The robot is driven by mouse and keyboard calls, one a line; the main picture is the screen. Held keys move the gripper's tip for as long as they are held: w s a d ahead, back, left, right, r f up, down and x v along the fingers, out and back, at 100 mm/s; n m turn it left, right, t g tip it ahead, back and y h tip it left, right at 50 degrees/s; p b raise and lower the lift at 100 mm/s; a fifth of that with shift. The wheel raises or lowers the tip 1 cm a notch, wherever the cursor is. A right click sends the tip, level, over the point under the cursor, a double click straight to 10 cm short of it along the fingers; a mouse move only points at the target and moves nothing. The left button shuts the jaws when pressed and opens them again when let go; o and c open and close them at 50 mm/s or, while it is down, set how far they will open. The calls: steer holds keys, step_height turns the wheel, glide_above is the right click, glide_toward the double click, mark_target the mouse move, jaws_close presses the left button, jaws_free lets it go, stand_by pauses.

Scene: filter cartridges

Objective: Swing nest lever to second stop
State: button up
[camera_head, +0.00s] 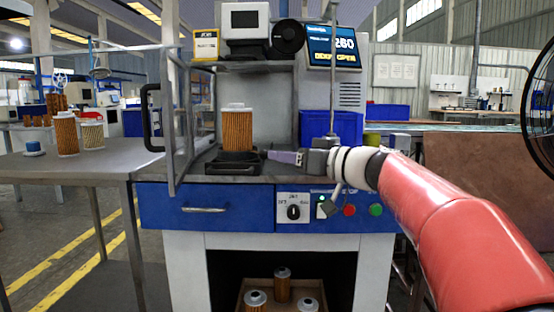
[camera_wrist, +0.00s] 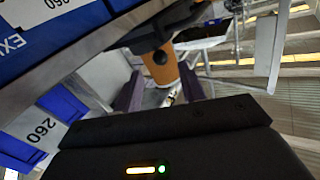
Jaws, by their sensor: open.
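An orange pleated filter cartridge (camera_head: 237,132) with a white cap stands upright in a black nest (camera_head: 233,167) on the machine's worktop. My gripper (camera_head: 271,155) is just right of the nest, low over the worktop, its fingers pointing left towards it. In the wrist view my gripper (camera_wrist: 158,80) is open, with the cartridge (camera_wrist: 160,66) and the dark nest (camera_wrist: 153,32) beyond the fingertips. A thin pale bar (camera_wrist: 172,97), possibly the nest lever, shows between the fingers. I cannot tell its stop, or whether a finger touches it. The lever is not clear in the head view.
An open guard frame (camera_head: 175,110) stands left of the nest. A blue bin (camera_head: 330,124) sits behind my gripper. A knob (camera_head: 293,212) and red and green buttons are on the front panel. More cartridges stand on the left table (camera_head: 100,165) and in a box below.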

mark_target(264, 153)
steer(key=x, duration=0.6)
steer(key=shift+w+a+p, duration=0.1)
steer(key=shift+a+p, duration=0.05)
steer(key=shift+p, duration=0.2)
steer(key=shift+c, duration=0.2)
jaws_close()
